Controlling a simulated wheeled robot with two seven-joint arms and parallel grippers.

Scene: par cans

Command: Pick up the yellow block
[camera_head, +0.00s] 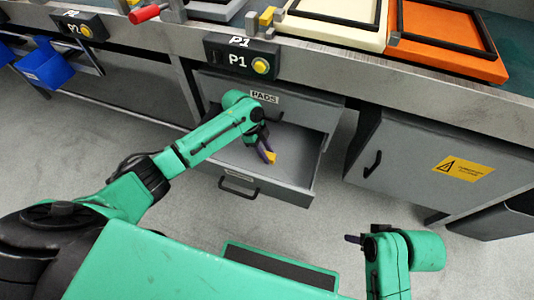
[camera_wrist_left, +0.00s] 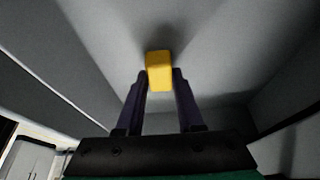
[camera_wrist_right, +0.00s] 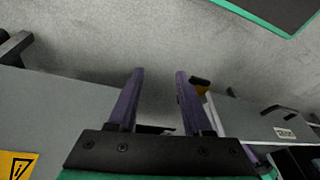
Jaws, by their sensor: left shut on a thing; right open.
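The yellow block (camera_head: 271,157) is in the open grey drawer (camera_head: 290,190) below the bench, between the fingertips of my left gripper (camera_head: 266,153). In the left wrist view the yellow block (camera_wrist_left: 159,70) sits between the two purple fingers of my left gripper (camera_wrist_left: 160,82), which are shut on it. The drawer floor is close behind the block; I cannot tell whether the block touches it. My right gripper (camera_wrist_right: 160,75) is open and empty, with the grey floor behind it. In the head view it is low at the right, outside the drawer.
The drawer has side walls and a front with a black handle (camera_head: 239,187). The bench above holds a cream tray (camera_head: 340,30) and an orange tray (camera_head: 420,53). A grey cabinet (camera_head: 400,150) with a warning label stands to the right. A blue bin (camera_head: 45,66) is at the far left.

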